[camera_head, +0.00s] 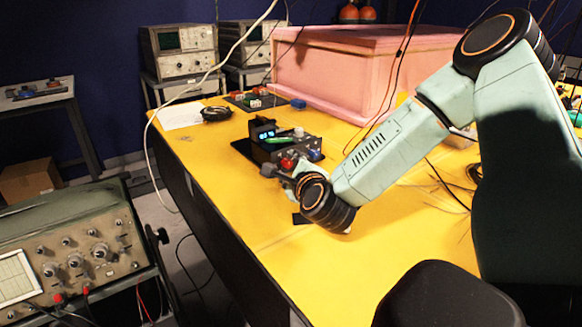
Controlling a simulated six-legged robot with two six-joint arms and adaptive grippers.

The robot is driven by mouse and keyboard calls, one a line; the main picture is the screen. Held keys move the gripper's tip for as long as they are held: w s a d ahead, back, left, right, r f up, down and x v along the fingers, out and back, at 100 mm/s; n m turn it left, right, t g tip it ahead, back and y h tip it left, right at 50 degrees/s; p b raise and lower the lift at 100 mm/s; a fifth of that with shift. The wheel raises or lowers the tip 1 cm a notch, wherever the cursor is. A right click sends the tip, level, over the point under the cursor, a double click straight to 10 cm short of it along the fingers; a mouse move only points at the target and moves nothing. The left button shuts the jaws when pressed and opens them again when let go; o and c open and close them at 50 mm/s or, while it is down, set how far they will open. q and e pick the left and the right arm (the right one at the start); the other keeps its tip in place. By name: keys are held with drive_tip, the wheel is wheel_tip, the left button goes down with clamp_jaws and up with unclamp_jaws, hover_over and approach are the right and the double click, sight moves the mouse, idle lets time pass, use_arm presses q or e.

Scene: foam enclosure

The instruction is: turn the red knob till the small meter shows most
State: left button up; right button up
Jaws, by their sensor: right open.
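The red knob (288,163) sits on the front of a small dark instrument box (300,148) on the yellow table. The small meter (265,133) stands upright behind it, with a lit bluish display too small to read. My right arm comes in from the right, and its gripper (285,172) is at the red knob, open. The wrist hides part of the fingers, and I cannot tell whether they touch the knob. My left gripper does not show.
The yellow table (240,225) is clear at its front left. A pink foam box (335,75) stands at the back. A black cable coil (216,113) and white paper (180,115) lie at the left. An oscilloscope (75,250) stands at the lower left. Thin cables hang over the table.

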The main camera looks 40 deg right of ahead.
drive_tip(key=shift+r, duration=0.1)
wheel_tip(320, 180, up, 10)
idle(0.7)
